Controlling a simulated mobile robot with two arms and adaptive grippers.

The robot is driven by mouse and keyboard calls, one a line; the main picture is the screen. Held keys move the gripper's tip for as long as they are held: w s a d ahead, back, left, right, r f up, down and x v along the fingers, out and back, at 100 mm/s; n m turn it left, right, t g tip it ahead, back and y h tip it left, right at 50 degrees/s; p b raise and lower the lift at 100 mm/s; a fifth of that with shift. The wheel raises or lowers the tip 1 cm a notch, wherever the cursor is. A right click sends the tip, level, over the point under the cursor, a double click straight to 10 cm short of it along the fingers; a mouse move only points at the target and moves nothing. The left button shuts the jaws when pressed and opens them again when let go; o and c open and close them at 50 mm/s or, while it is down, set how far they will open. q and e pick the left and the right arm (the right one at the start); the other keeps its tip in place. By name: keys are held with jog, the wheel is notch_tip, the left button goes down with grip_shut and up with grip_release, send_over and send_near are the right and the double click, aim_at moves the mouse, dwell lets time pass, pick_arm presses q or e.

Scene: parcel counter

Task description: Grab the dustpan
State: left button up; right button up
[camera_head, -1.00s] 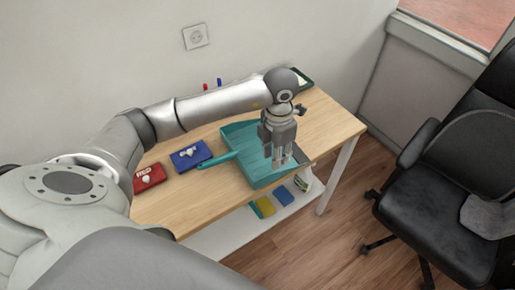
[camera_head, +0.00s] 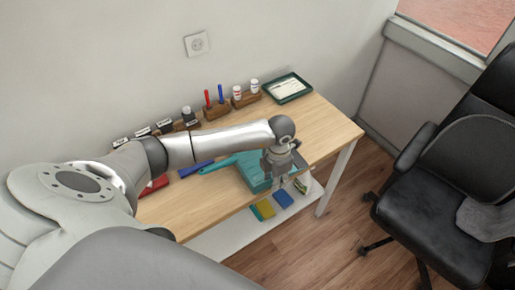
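The teal dustpan (camera_head: 254,176) lies on the wooden table, with its handle (camera_head: 219,163) pointing left. My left arm comes in from the left and hides much of the pan. My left gripper (camera_head: 289,184) points down at the pan's right front part, near the table's front edge. Its fingers are small and partly hidden, so I cannot tell whether they are open or touch the pan. My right gripper is not in view.
A blue item (camera_head: 196,168) and a red item (camera_head: 154,184) lie left of the dustpan, partly behind my arm. Pen holder (camera_head: 216,110), bottles (camera_head: 254,87) and a green tray (camera_head: 287,88) line the back. A black chair (camera_head: 440,200) stands right.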

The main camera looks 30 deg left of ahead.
pick_arm(q)
grip_shut()
dwell(0.5)
